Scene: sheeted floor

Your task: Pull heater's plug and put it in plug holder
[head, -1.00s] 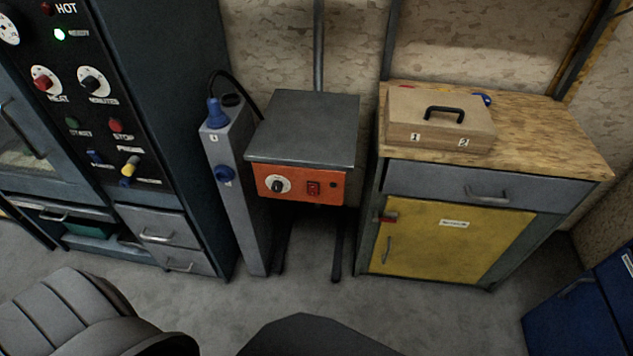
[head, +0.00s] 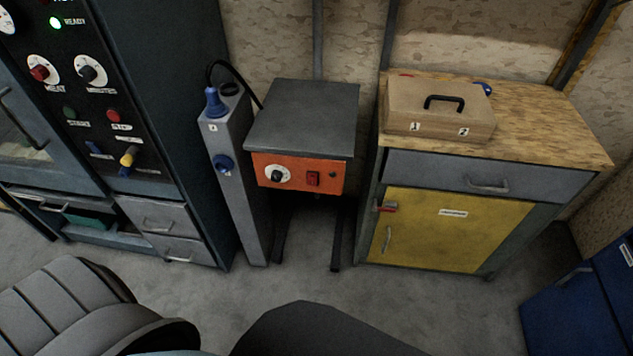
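The heater (head: 302,130) is a grey-topped unit with an orange front, a dial and a red switch, standing on dark legs. The blue plug (head: 214,103) sits upright on top of a narrow grey post (head: 236,185) left of the heater. A black cable runs from the plug toward the back of the heater. A round dark opening (head: 230,89) is on the post's top beside the plug; I cannot tell whether it is the plug holder. A blue knob (head: 223,163) is on the post's front. Neither gripper shows in the head view.
A dark oven-like cabinet (head: 180,110) with knobs and drawers stands at left. A yellow-door cabinet (head: 450,230) at right carries a wooden case (head: 438,110). A blue cabinet (head: 580,300) stands at lower right. Grey floor (head: 320,285) lies open in front.

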